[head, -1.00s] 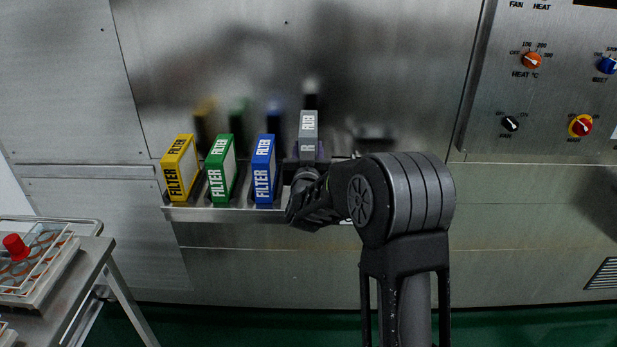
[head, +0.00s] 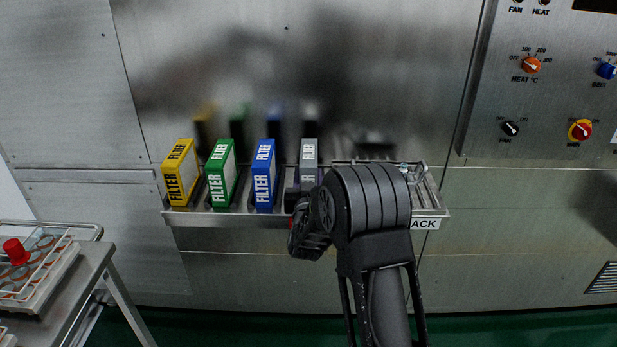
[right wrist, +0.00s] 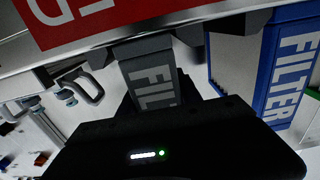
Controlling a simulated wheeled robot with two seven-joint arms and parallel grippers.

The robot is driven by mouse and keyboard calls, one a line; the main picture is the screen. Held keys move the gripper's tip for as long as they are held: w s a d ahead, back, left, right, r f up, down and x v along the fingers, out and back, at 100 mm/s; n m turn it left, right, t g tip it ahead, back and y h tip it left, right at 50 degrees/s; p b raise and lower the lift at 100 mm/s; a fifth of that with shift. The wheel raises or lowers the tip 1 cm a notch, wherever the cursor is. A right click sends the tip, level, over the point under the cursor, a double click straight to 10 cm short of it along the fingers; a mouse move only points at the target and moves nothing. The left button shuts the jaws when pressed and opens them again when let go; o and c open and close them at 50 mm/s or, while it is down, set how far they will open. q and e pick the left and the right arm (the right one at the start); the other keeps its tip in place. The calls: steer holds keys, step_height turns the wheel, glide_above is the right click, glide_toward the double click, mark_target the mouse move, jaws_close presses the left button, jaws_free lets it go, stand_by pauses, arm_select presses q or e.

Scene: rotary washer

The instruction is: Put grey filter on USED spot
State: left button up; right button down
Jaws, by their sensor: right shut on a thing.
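The grey filter (head: 309,150) stands upright at the right end of the filter row in the head view, its top about level with the other filters. Its lower part is hidden behind my right gripper (head: 301,196). In the right wrist view the grey filter (right wrist: 152,77) is between the dark fingers of my right gripper (right wrist: 148,48), which is shut on it. A red sign (right wrist: 95,18) with white letters, partly cut off, shows just beyond the filter. I cannot tell whether the filter's base touches the rack. My left gripper is not in view.
Blue (head: 263,172), green (head: 221,172) and yellow (head: 180,172) filters stand to the left on the metal rack (head: 240,217). A wire rack section (head: 432,195) lies right of my arm. A cart with a tube rack (head: 45,270) is at lower left.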

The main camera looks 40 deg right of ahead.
steer(key=c, duration=1.3)
jaws_free()
steer(key=shift+f, duration=0.15)
steer(key=o, duration=0.5)
steer(key=shift+r, duration=0.2)
steer(key=b+v, duration=0.1)
steer(key=v, duration=1.1)
